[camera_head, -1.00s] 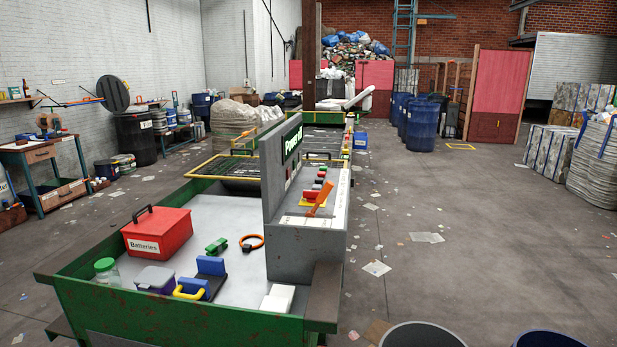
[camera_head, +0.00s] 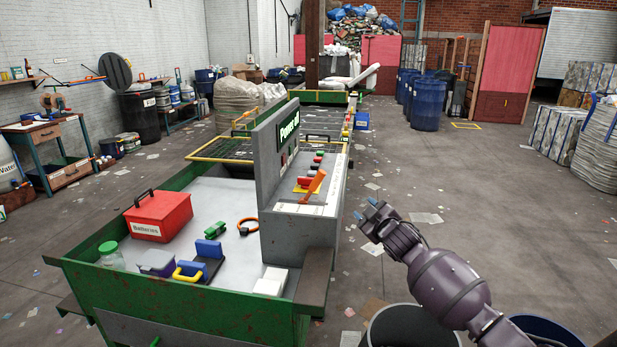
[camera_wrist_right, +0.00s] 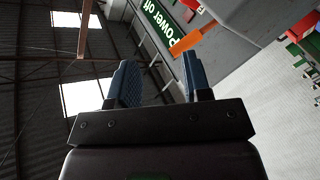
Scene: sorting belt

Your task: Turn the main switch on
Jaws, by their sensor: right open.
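The orange main switch lever (camera_head: 312,184) stands tilted on a yellow plate (camera_head: 304,187) on the grey control console (camera_head: 293,209). A green sign (camera_head: 288,132) above it is seen at an angle; in the right wrist view the sign (camera_wrist_right: 162,27) reads "Power off". My right gripper (camera_head: 370,212) is open and empty, to the right of the console and apart from the lever. In the right wrist view its two blue-grey fingers (camera_wrist_right: 158,85) are spread, with the orange lever (camera_wrist_right: 192,40) beyond them. My left gripper is not in view.
Several small coloured controls (camera_head: 317,160) sit behind the lever. The green-walled sorting table (camera_head: 190,311) holds a red Batteries box (camera_head: 160,217), a green-lidded jar (camera_head: 109,256) and padlock-like items. A dark bin (camera_head: 409,330) stands below my right arm. Floor right of the console is open.

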